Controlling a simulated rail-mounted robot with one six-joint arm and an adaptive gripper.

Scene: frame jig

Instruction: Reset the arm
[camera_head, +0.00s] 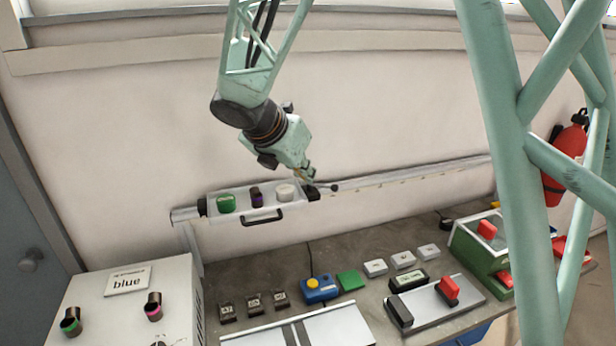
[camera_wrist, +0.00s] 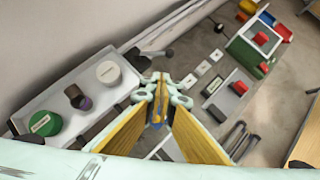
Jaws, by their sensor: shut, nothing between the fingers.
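My gripper (camera_head: 308,177) hangs in the air in front of the wall, close to the right end of the wall-mounted tray (camera_head: 238,219). In the wrist view its two fingers (camera_wrist: 159,88) meet at their tips, with nothing seen between them. The tray holds a green round piece (camera_head: 227,202), a dark purple piece (camera_head: 256,194) and a white round piece (camera_head: 286,192). They also show left of the fingers in the wrist view. I cannot tell the exact gap between my gripper and the tray.
Below lies a grey workbench (camera_head: 256,265) with a blue box with a yellow button (camera_head: 319,288), a green block (camera_head: 351,281) and small white blocks (camera_head: 403,260). A rail (camera_head: 420,170) runs along the wall. A "blue" sign (camera_head: 128,281) tops a cabinet (camera_head: 110,325). A green box (camera_head: 484,245) stands right.

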